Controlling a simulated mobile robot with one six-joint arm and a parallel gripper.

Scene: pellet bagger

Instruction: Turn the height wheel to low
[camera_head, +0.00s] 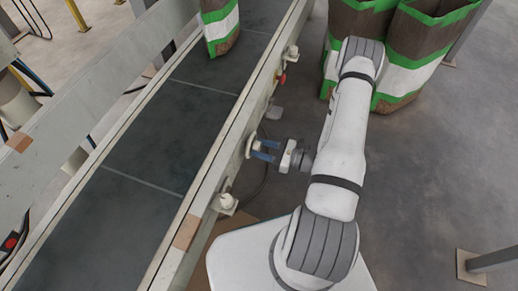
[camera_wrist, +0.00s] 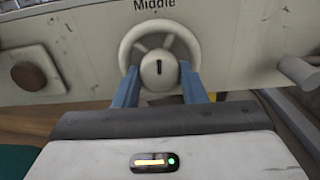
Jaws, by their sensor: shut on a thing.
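The height wheel (camera_wrist: 185,38) is a cream spoked handwheel on the side panel, seen at the top middle of the wrist view. Its hub has a dark mark that points straight up, towards the label "Middle" (camera_wrist: 155,4). The blue fingers of my gripper (camera_wrist: 160,88) reach to the wheel's lower part, one on each side of the hub, and are shut on it. In the head view my gripper (camera_head: 262,150) meets the wheel (camera_head: 250,145) at the conveyor's right side. Any other labels around the wheel are out of view.
A dark conveyor belt (camera_head: 150,130) runs beside the wheel, with a green and white bag (camera_head: 221,30) at its far end. Several more bags (camera_head: 410,60) stand on the floor behind my arm. A brown round knob (camera_wrist: 28,76) and a grey cylinder (camera_wrist: 299,71) flank the wheel.

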